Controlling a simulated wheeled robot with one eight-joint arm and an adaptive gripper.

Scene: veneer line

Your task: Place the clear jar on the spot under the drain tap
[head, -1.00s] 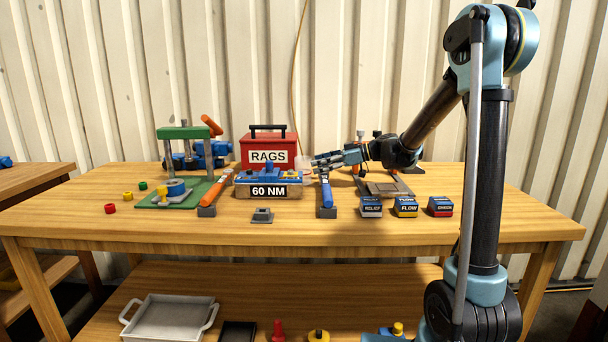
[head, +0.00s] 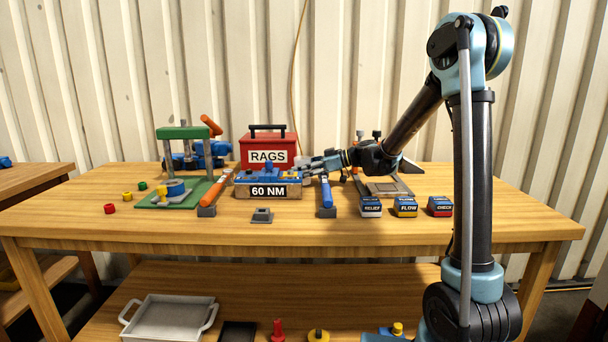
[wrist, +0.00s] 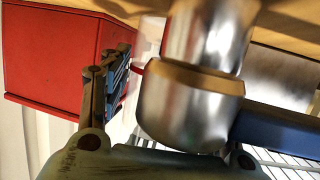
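A pale, see-through shape in the head view, beside the red box and partly behind my gripper, looks like the clear jar (head: 303,158); its outline is faint. My gripper (head: 312,166) is close to it, above the back middle of the table, with its fingers pointing left. In the wrist view one finger (wrist: 105,85) stands well out at the left, touching nothing; the other finger is mostly hidden. A shiny silver cylinder with a tan band (wrist: 195,90) fills the middle, very close to the camera; I cannot tell what it is. I cannot make out the drain tap or its spot.
A red RAGS box (head: 267,151) stands left of the gripper. In front are the 60 NM block (head: 268,191), an orange-handled tool (head: 218,188) and a blue-handled tool (head: 326,192). Labelled blocks (head: 405,207) line the right front. A green press (head: 183,133) stands left.

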